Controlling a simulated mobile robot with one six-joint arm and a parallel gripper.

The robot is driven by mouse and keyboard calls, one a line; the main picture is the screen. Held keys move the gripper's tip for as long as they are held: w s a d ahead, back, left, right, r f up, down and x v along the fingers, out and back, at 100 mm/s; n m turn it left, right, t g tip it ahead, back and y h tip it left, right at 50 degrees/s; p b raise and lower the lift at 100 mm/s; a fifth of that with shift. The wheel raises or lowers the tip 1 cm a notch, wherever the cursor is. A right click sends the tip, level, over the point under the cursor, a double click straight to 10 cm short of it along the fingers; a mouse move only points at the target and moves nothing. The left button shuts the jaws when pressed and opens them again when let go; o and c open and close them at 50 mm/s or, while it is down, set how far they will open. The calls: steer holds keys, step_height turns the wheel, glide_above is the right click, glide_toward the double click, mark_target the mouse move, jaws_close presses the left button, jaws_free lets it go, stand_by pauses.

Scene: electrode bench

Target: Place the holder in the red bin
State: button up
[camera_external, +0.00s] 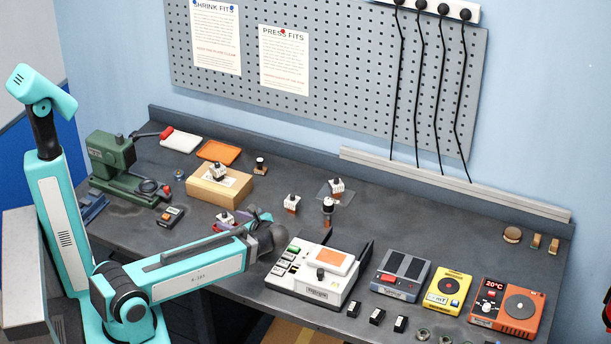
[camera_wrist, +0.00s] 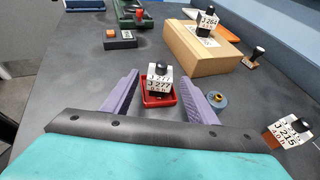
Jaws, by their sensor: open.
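A white holder (camera_wrist: 160,76) with a black knob and printed digits stands upright in the small red bin (camera_wrist: 158,101), in the middle of the wrist view. In the external view the holder (camera_external: 225,217) is small and partly hidden by my gripper. My gripper (camera_wrist: 160,84) is open, with one purple finger on each side of the holder and bin. Gaps show between the fingers and the holder. Similar white holders stand on a wooden block (camera_wrist: 193,47) and on the bench to the right (camera_wrist: 291,128).
A green press (camera_external: 110,165) and a small dark box (camera_wrist: 120,39) lie to the left. A blue ring-shaped part (camera_wrist: 217,98) lies close to the right finger. A white device (camera_external: 310,272) and several other instruments line the bench's front right.

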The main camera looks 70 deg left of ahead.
steer(key=shift+b+v, duration=0.85)
steer(key=shift+v, duration=2.7)
steer(key=shift+w, duration=0.1)
